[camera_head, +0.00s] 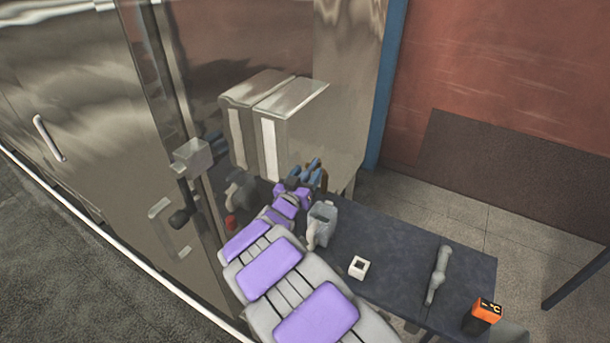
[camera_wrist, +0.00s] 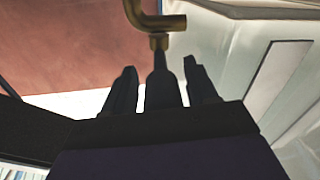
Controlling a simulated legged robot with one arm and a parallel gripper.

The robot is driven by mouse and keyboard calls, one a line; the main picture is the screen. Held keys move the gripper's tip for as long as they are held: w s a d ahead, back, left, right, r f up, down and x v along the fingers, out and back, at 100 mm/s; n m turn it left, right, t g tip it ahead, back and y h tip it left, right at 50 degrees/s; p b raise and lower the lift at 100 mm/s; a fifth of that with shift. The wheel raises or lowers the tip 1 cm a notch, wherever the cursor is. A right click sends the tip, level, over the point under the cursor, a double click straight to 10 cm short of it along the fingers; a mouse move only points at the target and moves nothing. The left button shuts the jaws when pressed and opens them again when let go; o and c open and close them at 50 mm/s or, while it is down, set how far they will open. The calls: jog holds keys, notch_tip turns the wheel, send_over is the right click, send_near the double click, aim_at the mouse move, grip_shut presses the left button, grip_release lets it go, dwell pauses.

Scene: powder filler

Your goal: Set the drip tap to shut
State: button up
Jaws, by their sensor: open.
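A brass drip tap (camera_wrist: 155,22) with a bent top shows at the upper middle of the wrist view. My gripper (camera_wrist: 160,72) is just below it in that view, with dark fingers apart on the left and right. A dark upright bar lies between the fingers and runs up to the tap's brass collar; I cannot tell whether it is the tap's lever or part of my gripper. No grip on the tap is visible. In the head view my gripper (camera_head: 311,168) is at the steel machine's lower front, and the tap cannot be made out clearly there.
The steel box (camera_head: 273,115) of the machine stands directly behind my gripper. A grey jug-like container (camera_head: 321,224) is close to my arm on the dark table (camera_head: 400,250). A white square piece (camera_head: 359,267), a grey tool (camera_head: 438,275) and an orange-black block (camera_head: 485,312) lie farther right.

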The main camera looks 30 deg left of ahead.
dwell(0.4)
jog(key=s+d, duration=0.1)
jog(key=s, duration=1.6)
jog(key=shift+d, duration=0.35)
jog(key=shift+s+f, duration=0.1)
